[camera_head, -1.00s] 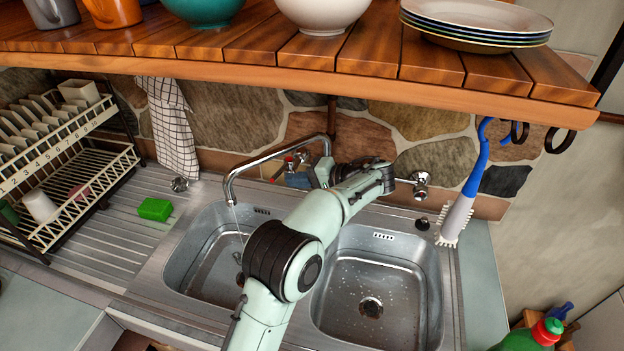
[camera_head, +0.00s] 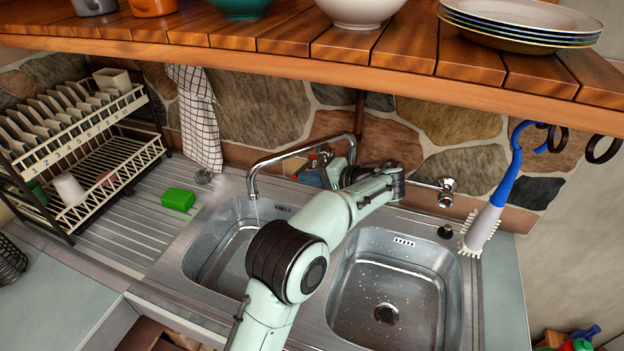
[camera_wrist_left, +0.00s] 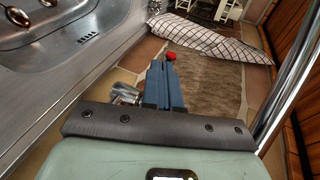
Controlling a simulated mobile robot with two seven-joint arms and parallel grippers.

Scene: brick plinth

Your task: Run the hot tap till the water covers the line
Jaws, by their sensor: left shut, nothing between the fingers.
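My left gripper (camera_head: 312,177) is shut and empty among the tap handles on the wall behind the sink; its blue fingers also show in the left wrist view (camera_wrist_left: 165,87). A tap handle with a red cap (camera_wrist_left: 171,56) shows just past the fingertips; contact is unclear. In the head view its red (camera_head: 326,155) is mostly hidden. A chrome part (camera_wrist_left: 125,92) is beside the fingers. A thin water stream falls from the swivel spout (camera_head: 252,182) into the left basin (camera_head: 212,247). My arm covers part of this basin, and I cannot make out the line. My right gripper is out of view.
The right basin (camera_head: 385,285) holds only droplets. A green sponge (camera_head: 178,199) and a dish rack (camera_head: 75,150) are at left. A checked towel (camera_head: 196,120) hangs behind. A wooden shelf (camera_head: 330,65) with crockery overhangs the sink. A blue-handled brush (camera_head: 497,205) hangs at right.

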